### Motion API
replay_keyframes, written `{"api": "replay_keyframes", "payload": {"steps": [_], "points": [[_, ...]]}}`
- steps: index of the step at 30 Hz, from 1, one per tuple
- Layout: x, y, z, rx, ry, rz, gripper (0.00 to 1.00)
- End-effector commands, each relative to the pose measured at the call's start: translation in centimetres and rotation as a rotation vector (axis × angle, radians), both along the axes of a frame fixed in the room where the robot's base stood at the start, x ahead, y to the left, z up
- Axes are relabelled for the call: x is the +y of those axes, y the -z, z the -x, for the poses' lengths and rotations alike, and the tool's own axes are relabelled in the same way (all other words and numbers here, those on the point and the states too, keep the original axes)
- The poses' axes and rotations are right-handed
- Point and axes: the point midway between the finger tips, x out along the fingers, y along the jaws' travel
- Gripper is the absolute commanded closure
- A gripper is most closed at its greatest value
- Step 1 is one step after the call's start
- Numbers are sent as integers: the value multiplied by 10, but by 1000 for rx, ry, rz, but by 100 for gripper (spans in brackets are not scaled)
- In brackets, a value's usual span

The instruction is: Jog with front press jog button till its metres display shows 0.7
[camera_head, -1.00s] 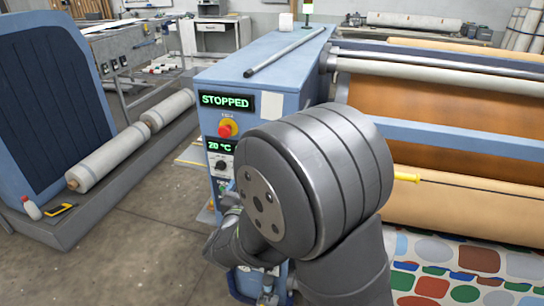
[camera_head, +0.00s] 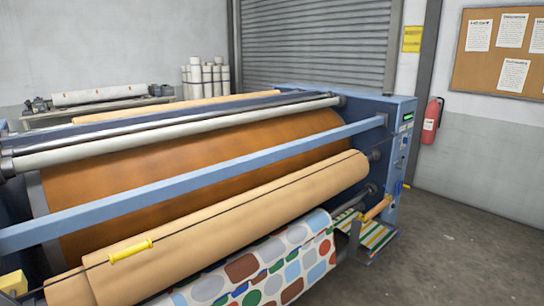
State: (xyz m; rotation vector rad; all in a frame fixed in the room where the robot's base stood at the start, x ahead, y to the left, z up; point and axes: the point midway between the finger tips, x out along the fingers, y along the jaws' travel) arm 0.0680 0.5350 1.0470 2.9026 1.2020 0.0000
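The front press (camera_head: 210,165) fills the left and middle of the view, a blue-framed machine with large brown and tan rollers. Its right end housing (camera_head: 398,125) carries a small green display (camera_head: 408,117) and a few small controls (camera_head: 403,143). The display is too small to read at this distance. I cannot tell which control is the jog button. The other end panel, which carries the STOPPED display in the earlier frame, is out of view now. My gripper is not in view.
Patterned fabric (camera_head: 280,265) hangs at the press front. A yellow handle (camera_head: 130,250) sits on a line across the tan roller. A red fire extinguisher (camera_head: 432,120) hangs on the right wall beside a notice board (camera_head: 500,52). The floor (camera_head: 455,245) at right is clear.

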Motion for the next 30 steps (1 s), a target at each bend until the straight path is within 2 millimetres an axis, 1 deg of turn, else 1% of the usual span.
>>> {"api": "replay_keyframes", "payload": {"steps": [1,2,3,4,5,30], "points": [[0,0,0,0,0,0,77],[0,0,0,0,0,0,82],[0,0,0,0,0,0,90],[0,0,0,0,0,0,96],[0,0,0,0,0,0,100],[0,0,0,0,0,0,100]]}}
